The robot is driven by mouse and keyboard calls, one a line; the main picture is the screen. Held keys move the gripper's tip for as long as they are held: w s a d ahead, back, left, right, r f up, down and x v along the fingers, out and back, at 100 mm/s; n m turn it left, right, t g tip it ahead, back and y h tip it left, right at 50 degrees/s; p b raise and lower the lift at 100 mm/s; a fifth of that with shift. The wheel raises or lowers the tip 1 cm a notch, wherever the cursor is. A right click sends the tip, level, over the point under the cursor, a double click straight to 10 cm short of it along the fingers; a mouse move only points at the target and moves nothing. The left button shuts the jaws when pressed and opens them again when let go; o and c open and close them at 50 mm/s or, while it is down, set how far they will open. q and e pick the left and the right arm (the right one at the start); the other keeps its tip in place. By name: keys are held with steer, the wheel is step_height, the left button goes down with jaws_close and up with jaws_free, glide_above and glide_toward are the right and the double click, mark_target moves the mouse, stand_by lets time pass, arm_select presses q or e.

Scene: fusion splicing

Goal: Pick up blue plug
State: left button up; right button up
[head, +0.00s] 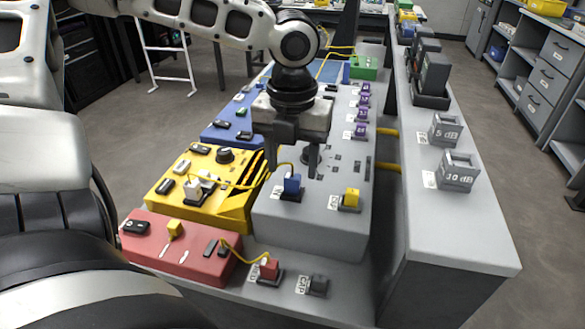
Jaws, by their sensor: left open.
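The blue plug (292,185) stands upright in a dark holder on the grey raised block (311,222), near its front left. My left gripper (294,165) hangs from above with its fingers pointing down and apart. It is open and appears just above or behind the blue plug. Whether the fingers are on either side of the plug or beyond it I cannot tell. My right gripper does not show.
A yellow plug (352,195) stands to the right on the same block. A red plug (269,267) and a grey cap (318,284) sit in front, lower down. Yellow (225,212) and red (165,256) boxes lie left. A grey counter (455,230) runs along the right.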

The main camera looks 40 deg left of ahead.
mark_target(292, 176)
arm_select(q)
step_height(292, 176, down, 4)
steer(key=shift+s+d+r, duration=0.1)
steer(key=shift+d, duration=0.05)
steer(key=c, duration=1.1)
steer(key=shift+o, duration=0.2)
steer(key=shift+r, duration=0.1)
